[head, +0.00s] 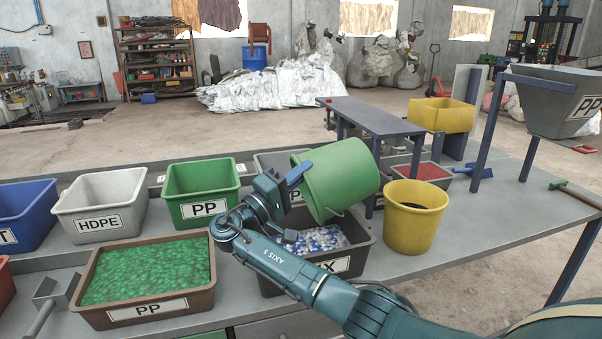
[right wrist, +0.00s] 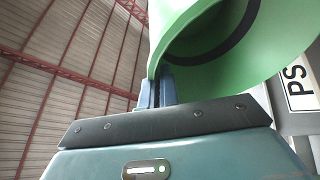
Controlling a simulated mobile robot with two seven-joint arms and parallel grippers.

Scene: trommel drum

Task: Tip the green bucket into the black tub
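The green bucket (head: 343,178) is tilted steeply above the black tub, its mouth toward the lower left in the head view. The black tub (head: 352,262) has a partly covered label ending in "X" and holds blue and white bits (head: 318,239). My right gripper (head: 298,173) is shut on the bucket's rim. In the right wrist view, the blue fingers (right wrist: 156,90) meet the edge of the green bucket (right wrist: 185,35), whose shaded inside shows. I see nothing falling from it. My arm covers part of the tub. My left gripper is not in view.
A yellow bucket (head: 414,232) stands right of the tub. A raised grey bench (head: 370,117) stands behind. The table's right end is mostly clear.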

